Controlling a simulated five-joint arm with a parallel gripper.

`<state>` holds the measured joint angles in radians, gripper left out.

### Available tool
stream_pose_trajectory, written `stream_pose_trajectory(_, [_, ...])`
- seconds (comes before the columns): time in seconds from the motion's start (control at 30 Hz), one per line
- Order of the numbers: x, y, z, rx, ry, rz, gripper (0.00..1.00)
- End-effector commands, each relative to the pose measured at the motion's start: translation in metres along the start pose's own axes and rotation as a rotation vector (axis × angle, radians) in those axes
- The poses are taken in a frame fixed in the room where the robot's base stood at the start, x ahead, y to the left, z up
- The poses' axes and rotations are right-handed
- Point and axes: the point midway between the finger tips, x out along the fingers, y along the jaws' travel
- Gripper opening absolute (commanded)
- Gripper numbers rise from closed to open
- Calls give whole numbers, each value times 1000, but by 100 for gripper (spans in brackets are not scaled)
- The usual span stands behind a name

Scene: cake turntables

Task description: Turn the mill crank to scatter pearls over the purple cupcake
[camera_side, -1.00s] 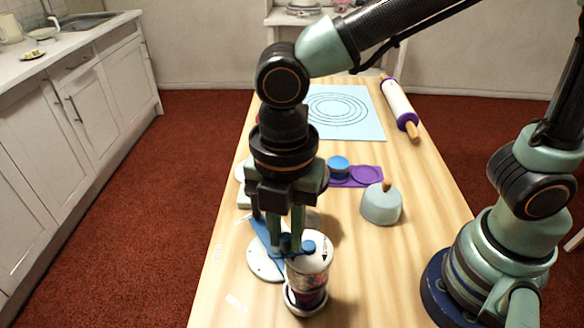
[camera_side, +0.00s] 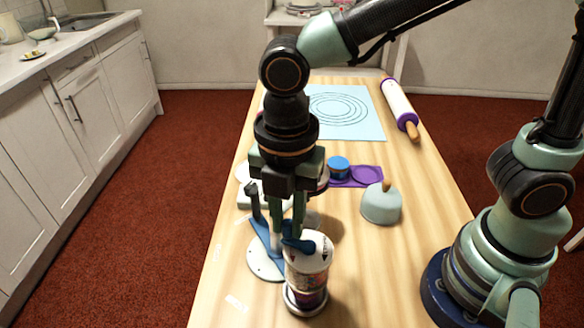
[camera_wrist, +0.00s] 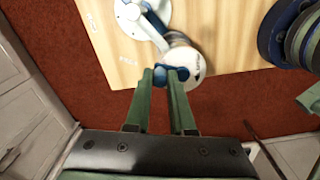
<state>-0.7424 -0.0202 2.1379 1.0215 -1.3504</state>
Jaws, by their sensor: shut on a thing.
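The mill (camera_side: 309,262) is an upright clear cylinder with a white top bearing a dark arrow and colourful contents. It stands near the front of the table over a purple cupcake (camera_side: 307,298), which sits low in a pale round base. The blue crank (camera_side: 300,243) lies across the mill's top. My gripper (camera_side: 287,236) points down and is shut on the crank, at the left of the mill's top. In the wrist view, the crank (camera_wrist: 181,73) shows between and beyond my fingertips (camera_wrist: 168,80), over the white mill top (camera_wrist: 184,62). The wrist view does not clearly show the cupcake.
A blue bracket on a white round base (camera_side: 265,262) stands left of the mill. A pale dome with a wooden knob (camera_side: 381,204), a purple tray (camera_side: 368,176) with a blue-topped thing, a blue mat (camera_side: 365,118) and a rolling pin (camera_side: 399,105) lie farther back.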

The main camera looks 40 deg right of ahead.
Motion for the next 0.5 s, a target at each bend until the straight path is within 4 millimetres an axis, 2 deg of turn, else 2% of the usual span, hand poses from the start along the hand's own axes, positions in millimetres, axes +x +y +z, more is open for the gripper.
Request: stream_pose_trajectory(0.5, [0,-5,10,0,-1,-7,0])
